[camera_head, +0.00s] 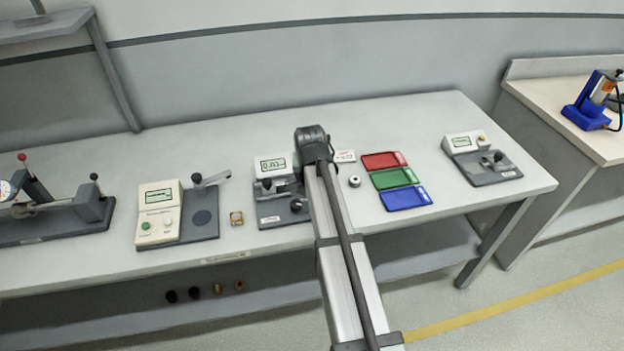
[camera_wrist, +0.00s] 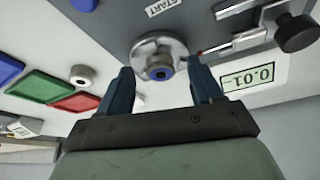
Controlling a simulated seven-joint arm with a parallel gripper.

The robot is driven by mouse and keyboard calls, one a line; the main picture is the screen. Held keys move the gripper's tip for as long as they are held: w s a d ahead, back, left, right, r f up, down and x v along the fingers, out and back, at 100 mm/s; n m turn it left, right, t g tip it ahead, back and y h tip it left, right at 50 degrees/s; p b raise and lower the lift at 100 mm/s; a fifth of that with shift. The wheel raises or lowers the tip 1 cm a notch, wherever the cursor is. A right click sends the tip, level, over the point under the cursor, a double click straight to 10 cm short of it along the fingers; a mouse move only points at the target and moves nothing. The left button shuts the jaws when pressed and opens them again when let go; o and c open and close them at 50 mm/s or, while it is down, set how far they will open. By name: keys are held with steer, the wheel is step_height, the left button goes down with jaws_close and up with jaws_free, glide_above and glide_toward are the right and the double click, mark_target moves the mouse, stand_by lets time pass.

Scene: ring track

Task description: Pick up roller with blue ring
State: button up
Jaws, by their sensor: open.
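The roller with a blue ring (camera_wrist: 160,67) stands upright on a round metal plate of a gauge device (camera_wrist: 232,58), seen from above in the wrist view. Its blue centre faces me. My gripper (camera_wrist: 160,76) is open, with one dark finger on either side of the roller's near part; I cannot tell whether they touch it. In the head view my arm covers the gripper and this roller. The gauge device (camera_head: 271,185) shows there beside my arm, its display lit with a small reading.
A second metal roller (camera_head: 354,181) stands right of my arm, near the red (camera_head: 384,160), green (camera_head: 394,178) and blue trays (camera_head: 405,197). Another gauge device (camera_head: 482,160) stands farther right. A third device (camera_head: 177,215) and a small brass-coloured part (camera_head: 236,218) lie left.

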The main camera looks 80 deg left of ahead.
steer(key=shift+a+f, duration=0.15)
steer(key=shift+f, duration=0.15)
steer(key=shift+c, duration=0.4)
jaws_close()
